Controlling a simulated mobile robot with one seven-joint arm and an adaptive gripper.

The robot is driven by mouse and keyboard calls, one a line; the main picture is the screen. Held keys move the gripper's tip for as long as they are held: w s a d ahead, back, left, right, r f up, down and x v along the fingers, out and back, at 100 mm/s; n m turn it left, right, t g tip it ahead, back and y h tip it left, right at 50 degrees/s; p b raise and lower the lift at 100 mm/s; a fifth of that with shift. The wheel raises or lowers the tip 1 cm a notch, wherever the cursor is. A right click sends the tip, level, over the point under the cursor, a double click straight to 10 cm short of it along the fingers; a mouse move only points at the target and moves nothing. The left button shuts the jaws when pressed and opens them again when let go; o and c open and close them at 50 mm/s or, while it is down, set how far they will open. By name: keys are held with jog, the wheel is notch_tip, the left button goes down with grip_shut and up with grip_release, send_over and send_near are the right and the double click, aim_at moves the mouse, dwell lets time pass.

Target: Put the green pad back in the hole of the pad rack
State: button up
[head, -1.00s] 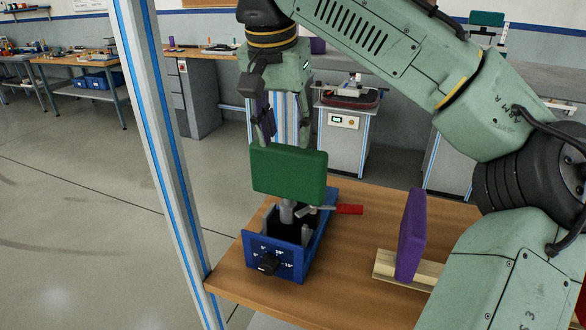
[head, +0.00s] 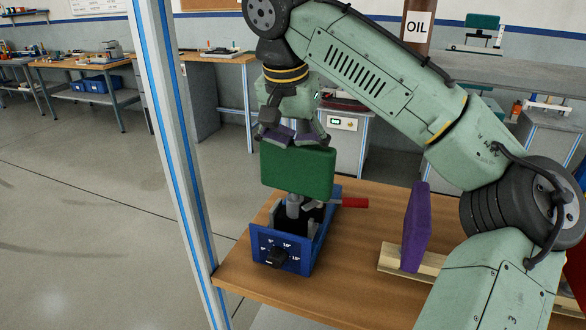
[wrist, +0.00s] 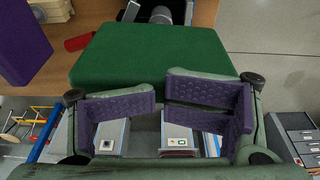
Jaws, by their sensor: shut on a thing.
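The green pad (head: 300,172) is upright above the grey post of a blue tilt fixture (head: 285,250). I cannot tell whether the pad still sits on the post. My gripper (head: 292,138) is over the pad's top edge, with its purple-lined fingers shut on it. In the wrist view the green pad (wrist: 150,55) fills the upper middle, just beyond my gripper's fingers (wrist: 162,98). The wooden pad rack (head: 392,258) lies on the table to the right and holds an upright purple pad (head: 415,228). My arm hides part of the rack, and I cannot see its empty hole.
A red-handled lever (head: 354,203) sticks out from the fixture's right side. The wooden table (head: 345,270) is bare between fixture and rack. A blue-striped post (head: 180,160) rises at the table's left.

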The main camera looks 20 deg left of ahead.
jog(key=c, duration=0.5)
jog(key=shift+r, duration=0.3)
grip_shut()
jog(key=shift+p+v, duration=0.45)
jog(key=shift+v, duration=0.8)
jog(key=shift+w+r, duration=0.3)
jog(key=shift+r, duration=0.05)
jog(key=shift+r, duration=0.25)
jog(key=shift+w+r, duration=0.1)
jog(key=shift+r, duration=0.1)
jog(key=shift+w+v, duration=0.2)
jog(key=shift+v, duration=0.7)
jog(key=shift+w+v, duration=0.25)
jog(key=shift+v, duration=0.65)
jog(key=shift+r, duration=0.1)
jog(key=shift+c, duration=1.3)
grip_release()
